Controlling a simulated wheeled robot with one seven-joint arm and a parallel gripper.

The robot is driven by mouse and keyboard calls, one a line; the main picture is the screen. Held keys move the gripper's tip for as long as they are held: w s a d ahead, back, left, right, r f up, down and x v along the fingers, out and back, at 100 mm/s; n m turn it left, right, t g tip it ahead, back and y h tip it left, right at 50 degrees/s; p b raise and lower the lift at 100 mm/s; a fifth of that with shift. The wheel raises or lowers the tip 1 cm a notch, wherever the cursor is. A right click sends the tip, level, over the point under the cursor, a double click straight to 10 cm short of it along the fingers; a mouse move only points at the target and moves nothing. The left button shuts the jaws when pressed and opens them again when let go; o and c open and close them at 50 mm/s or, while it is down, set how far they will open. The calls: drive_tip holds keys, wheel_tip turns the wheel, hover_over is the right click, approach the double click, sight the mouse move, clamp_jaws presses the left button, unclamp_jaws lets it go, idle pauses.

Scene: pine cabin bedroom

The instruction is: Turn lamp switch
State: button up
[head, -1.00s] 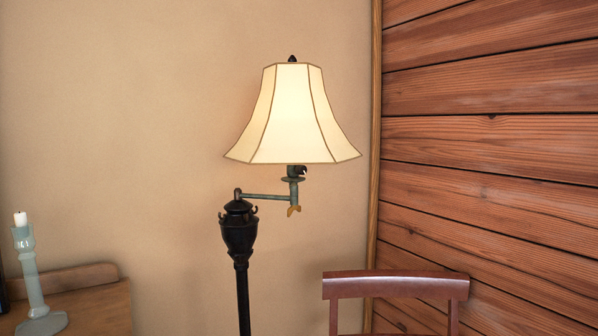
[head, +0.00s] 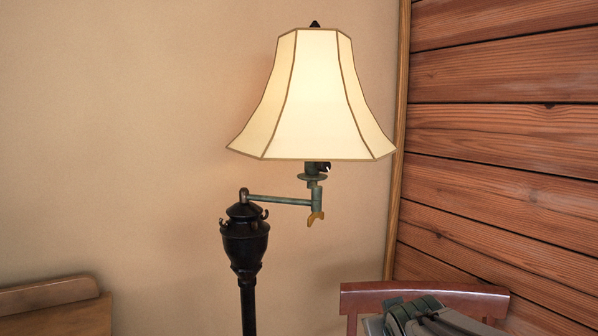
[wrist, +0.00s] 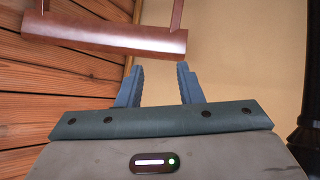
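The floor lamp stands by the plaster wall, with a lit cream shade (head: 312,100) on a green swing arm (head: 280,200) and a black post (head: 246,245). The small dark switch knob (head: 323,167) sits on the socket just under the shade, right of the stem. My gripper (wrist: 160,83) shows in the wrist view with its two ridged fingers apart and nothing between them. In the head view part of it shows at the bottom right, in front of the chair, below and right of the switch. Its fingertips are hard to make out there.
A reddish wooden chair (head: 425,300) stands right of the lamp post; its top rail (wrist: 105,38) also shows ahead of my fingers in the wrist view. A wooden desk (head: 55,310) is at lower left. A plank wall (head: 500,150) closes the right side.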

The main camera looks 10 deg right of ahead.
sight(329, 168)
drive_tip(key=w+d+r+n+t+y, duration=0.1)
drive_tip(key=w+d+r+n+t, duration=0.1)
drive_tip(key=w+r+t, duration=0.45)
drive_tip(key=w+d+r+n+t+y, duration=0.1)
drive_tip(key=w+d+r+n+t, duration=0.2)
drive_tip(key=r, duration=0.6)
drive_tip(key=s+a+r+n+g+y, duration=0.3)
drive_tip(key=a+r+n+y, duration=0.4)
drive_tip(key=n+y, duration=0.6)
drive_tip(key=shift+m+y, duration=0.7)
drive_tip(key=shift+y, duration=0.1)
drive_tip(key=x, duration=0.7)
drive_tip(key=r+x, duration=0.1)
drive_tip(key=x, duration=0.3)
drive_tip(key=shift+s+a, duration=0.15)
drive_tip(key=shift+a, duration=0.1)
drive_tip(key=shift+w+a+r, duration=0.15)
drive_tip(key=shift+w, duration=0.4)
drive_tip(key=shift+w+d, duration=0.25)
drive_tip(key=shift+d, duration=0.05)
drive_tip(key=c, duration=0.7)
